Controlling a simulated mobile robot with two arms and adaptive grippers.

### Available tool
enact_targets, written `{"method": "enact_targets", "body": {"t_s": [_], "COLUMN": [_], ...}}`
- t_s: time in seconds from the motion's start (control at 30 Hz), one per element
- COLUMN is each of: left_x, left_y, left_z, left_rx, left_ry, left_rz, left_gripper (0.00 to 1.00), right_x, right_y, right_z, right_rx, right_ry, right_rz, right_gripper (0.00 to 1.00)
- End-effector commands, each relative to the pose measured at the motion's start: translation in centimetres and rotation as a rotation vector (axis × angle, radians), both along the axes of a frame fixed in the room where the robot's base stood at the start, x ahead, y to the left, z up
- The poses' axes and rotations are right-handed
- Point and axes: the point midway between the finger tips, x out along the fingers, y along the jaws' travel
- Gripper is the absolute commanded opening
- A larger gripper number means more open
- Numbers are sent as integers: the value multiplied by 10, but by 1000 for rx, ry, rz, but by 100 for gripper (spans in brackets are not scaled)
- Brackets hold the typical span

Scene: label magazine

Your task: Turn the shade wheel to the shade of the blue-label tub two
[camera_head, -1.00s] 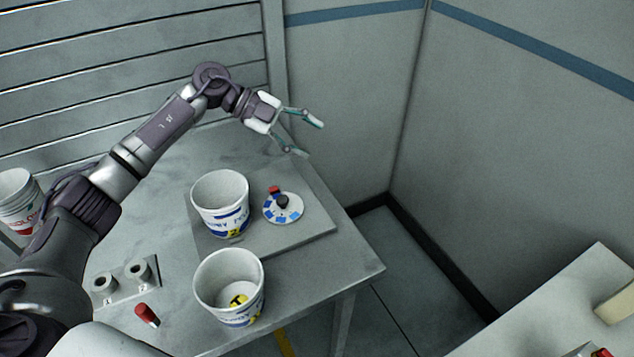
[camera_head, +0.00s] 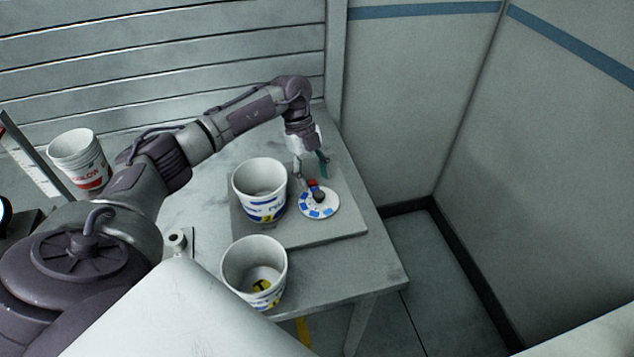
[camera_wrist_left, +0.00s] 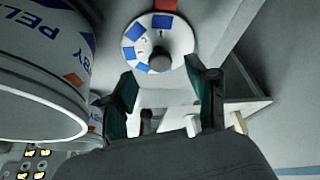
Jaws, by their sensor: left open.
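The shade wheel (camera_head: 328,211), a white disc with blue patches and a dark centre knob (camera_head: 319,196), lies on a grey board on the table. A red piece (camera_head: 312,183) sits at its far edge. My left gripper (camera_head: 310,172) points down at the far side of the wheel, open and empty. In the left wrist view the wheel (camera_wrist_left: 132,54) shows beyond the open fingers (camera_wrist_left: 164,92); the blue patches look to differ in shade. A blue-label tub (camera_head: 262,205) stands left of the wheel, and another (camera_head: 240,282) stands nearer. Which is tub two I cannot tell. My right gripper is not in view.
The board (camera_head: 290,238) lies on the grey table (camera_head: 370,268), whose right edge is close to the wheel. A red-label tub (camera_head: 92,172) stands at the far left. A grey socket fixture (camera_head: 178,240) is partly hidden by my arm. Walls stand behind and right.

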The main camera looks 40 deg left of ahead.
Motion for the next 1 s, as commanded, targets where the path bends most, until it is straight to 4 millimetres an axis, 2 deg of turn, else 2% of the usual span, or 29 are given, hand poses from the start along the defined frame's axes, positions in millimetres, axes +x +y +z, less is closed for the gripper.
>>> {"method": "enact_targets", "body": {"t_s": [0.23, 0.6, 0.93, 1.0], "left_x": [-4, -4, -4, -4], "left_y": [-11, -13, -13, -13], "left_z": [-27, -33, -32, -32], "left_rx": [-1, 0, -1, -1], "left_ry": [0, -1, -1, -1], "left_rz": [-1, -1, -1, -1], "left_gripper": [58, 58, 3, 0], "right_x": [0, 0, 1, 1], "right_y": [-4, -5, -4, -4], "right_z": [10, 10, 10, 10], "right_rx": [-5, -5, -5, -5], "right_ry": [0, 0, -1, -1], "right_rz": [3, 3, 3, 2], "right_gripper": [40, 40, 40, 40]}}
